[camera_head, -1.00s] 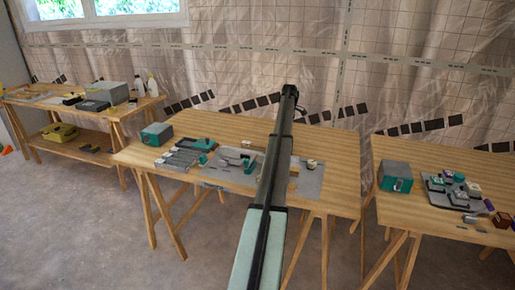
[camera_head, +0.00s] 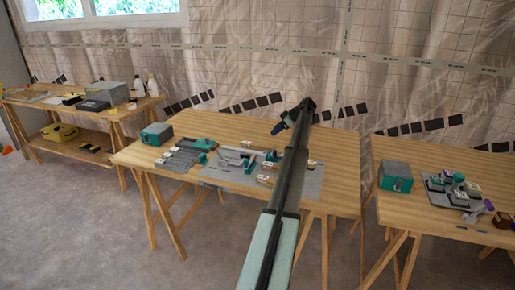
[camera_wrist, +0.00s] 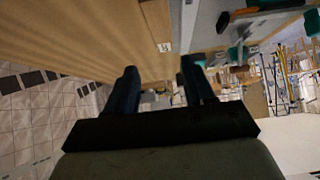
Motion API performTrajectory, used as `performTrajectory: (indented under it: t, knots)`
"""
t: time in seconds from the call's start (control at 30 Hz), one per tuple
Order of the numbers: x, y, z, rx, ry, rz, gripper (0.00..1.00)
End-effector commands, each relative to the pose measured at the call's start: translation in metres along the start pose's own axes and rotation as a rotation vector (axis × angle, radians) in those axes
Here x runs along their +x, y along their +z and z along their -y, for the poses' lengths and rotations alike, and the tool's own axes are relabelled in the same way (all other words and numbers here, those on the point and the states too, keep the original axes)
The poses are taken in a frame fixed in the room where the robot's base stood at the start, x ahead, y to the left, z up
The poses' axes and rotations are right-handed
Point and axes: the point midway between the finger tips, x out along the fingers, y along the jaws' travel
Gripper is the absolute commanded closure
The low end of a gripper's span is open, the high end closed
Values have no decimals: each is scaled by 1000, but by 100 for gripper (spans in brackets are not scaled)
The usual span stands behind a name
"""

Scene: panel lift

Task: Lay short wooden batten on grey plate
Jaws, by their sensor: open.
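The grey plate (camera_head: 310,182) lies flat on the middle table, partly hidden behind my arm. Small pale wooden pieces (camera_head: 265,179) show just left of my arm at the plate; I cannot tell which is the short batten. My gripper (camera_head: 281,125) is above the far part of the table, beyond the plate. In the wrist view my gripper (camera_wrist: 160,68) has its two dark fingers apart with nothing between them.
The middle table (camera_head: 225,127) holds a green-grey box (camera_head: 157,134) at left and grey and teal parts near its centre. Its far side is bare. A right table (camera_head: 420,155) and a left bench (camera_head: 80,105) hold other items. A patterned sheet wall stands behind.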

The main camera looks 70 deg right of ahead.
Motion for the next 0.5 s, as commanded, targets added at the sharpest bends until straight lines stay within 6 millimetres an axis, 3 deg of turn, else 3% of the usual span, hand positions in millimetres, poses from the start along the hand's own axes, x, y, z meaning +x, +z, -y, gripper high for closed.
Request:
performTrajectory:
  t: [0.27, 0.5]
  knots:
    - [26, 0, 0, -9, -1, 3, 47]
    - [67, 1, 0, -8, -2, 4, 47]
